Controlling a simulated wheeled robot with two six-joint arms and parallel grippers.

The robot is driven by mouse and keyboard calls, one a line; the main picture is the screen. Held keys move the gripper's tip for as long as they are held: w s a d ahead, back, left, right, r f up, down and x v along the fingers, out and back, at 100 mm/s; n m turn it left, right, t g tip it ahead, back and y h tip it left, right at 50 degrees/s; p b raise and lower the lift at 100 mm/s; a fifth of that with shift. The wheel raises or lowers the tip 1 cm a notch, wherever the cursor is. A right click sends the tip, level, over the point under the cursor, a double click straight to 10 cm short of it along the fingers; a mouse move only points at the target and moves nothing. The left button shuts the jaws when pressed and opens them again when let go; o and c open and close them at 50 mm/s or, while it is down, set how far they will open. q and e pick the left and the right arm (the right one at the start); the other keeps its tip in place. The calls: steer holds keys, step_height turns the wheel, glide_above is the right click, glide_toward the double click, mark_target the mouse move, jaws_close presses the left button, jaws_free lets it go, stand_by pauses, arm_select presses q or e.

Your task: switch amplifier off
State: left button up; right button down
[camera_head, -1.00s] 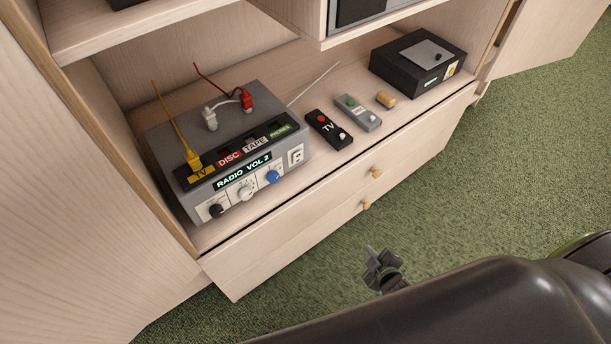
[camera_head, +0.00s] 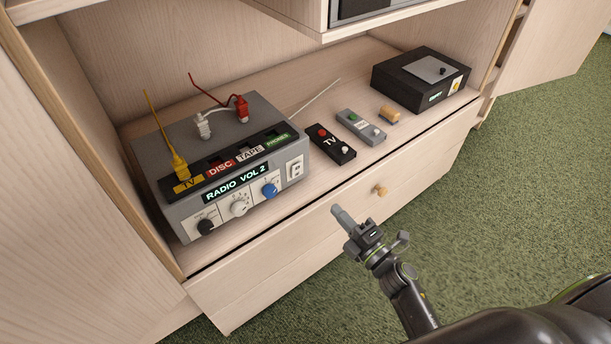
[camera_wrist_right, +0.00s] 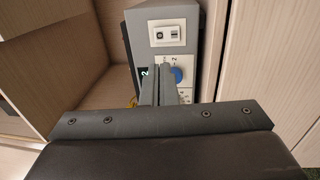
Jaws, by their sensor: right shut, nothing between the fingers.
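The grey amplifier (camera_head: 222,175) stands on the cabinet shelf at the left, its lit display reading "RADIO VOL 2". Its front has a black knob (camera_head: 206,226), a white knob (camera_head: 239,208), a blue knob (camera_head: 269,190) and a white-framed rocker switch (camera_head: 294,168) at the right end. In the right wrist view the amplifier (camera_wrist_right: 140,38) appears turned, with the switch (camera_wrist_right: 167,34) above the blue knob (camera_wrist_right: 177,75). My right gripper (camera_head: 341,213) is shut and empty, in front of the drawer, to the right of and apart from the amplifier. My left gripper is out of view.
A black TV remote (camera_head: 331,144), a grey remote (camera_head: 361,127), a wooden cylinder (camera_head: 389,116) and a black box (camera_head: 420,78) stand along the shelf. Yellow, white and red plugs sit on the amplifier's top. A drawer knob (camera_head: 380,190) sticks out near my gripper. Green carpet (camera_head: 520,190) is clear.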

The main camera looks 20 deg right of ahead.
glide_toward(298, 167)
steer(key=w, duration=0.3)
steer(key=w+a, duration=0.2)
steer(key=shift+w+r, duration=0.2)
steer(key=shift+w, duration=0.15)
steer(key=shift+w+a+r, duration=0.1)
steer(key=shift+w+a, duration=0.05)
steer(key=shift+w, duration=0.2)
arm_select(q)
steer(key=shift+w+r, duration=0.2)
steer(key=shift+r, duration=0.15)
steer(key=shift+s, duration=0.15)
arm_select(e)
steer(key=shift+w+r, duration=0.1)
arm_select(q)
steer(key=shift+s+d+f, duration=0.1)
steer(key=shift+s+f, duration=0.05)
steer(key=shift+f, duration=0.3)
